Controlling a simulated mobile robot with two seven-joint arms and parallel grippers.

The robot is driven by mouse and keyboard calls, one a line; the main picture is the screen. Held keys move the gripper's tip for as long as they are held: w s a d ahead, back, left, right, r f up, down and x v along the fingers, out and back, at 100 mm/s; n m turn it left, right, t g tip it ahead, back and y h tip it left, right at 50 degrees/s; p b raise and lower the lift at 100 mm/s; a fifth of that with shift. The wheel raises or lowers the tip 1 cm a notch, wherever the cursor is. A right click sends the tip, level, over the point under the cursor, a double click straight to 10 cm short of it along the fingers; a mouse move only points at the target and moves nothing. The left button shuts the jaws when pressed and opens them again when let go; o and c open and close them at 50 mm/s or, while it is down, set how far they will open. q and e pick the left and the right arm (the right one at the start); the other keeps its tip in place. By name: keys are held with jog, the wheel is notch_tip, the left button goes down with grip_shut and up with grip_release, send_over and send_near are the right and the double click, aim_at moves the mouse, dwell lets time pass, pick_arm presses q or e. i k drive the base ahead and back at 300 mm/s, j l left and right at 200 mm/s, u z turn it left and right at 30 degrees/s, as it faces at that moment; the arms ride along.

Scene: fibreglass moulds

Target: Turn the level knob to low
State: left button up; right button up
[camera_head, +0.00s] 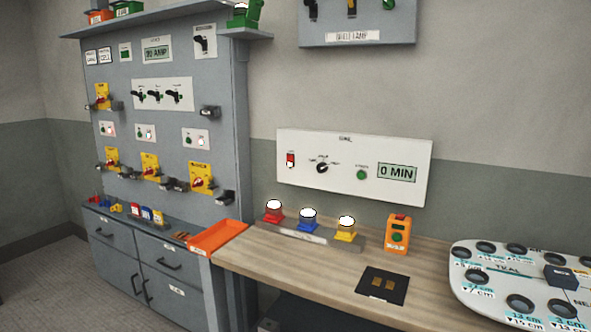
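A white panel (436,160) hangs on the wall above the wooden bench. On it sits a round black knob (322,168) with small labels around it, too small to read for certain. I take this as the level knob. Its pointer direction is hard to tell. To its left is a red switch (290,160), to its right a green button (361,174) and a display (397,172) reading 0 MIN. Neither of my grippers is in view.
A grey cabinet (220,120) stands left.

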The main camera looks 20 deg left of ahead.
aim_at(323, 167)
jog(key=i+j+u, duration=0.15)
jog(key=j, duration=0.3)
jog(key=i+j+u, duration=0.15)
jog(key=j, duration=0.3)
jog(key=i+j+u, duration=0.15)
jog(key=j, duration=0.25)
jog(key=i+j+u, duration=0.15)
jog(key=i+j, duration=0.15)
jog(key=j, duration=0.1)
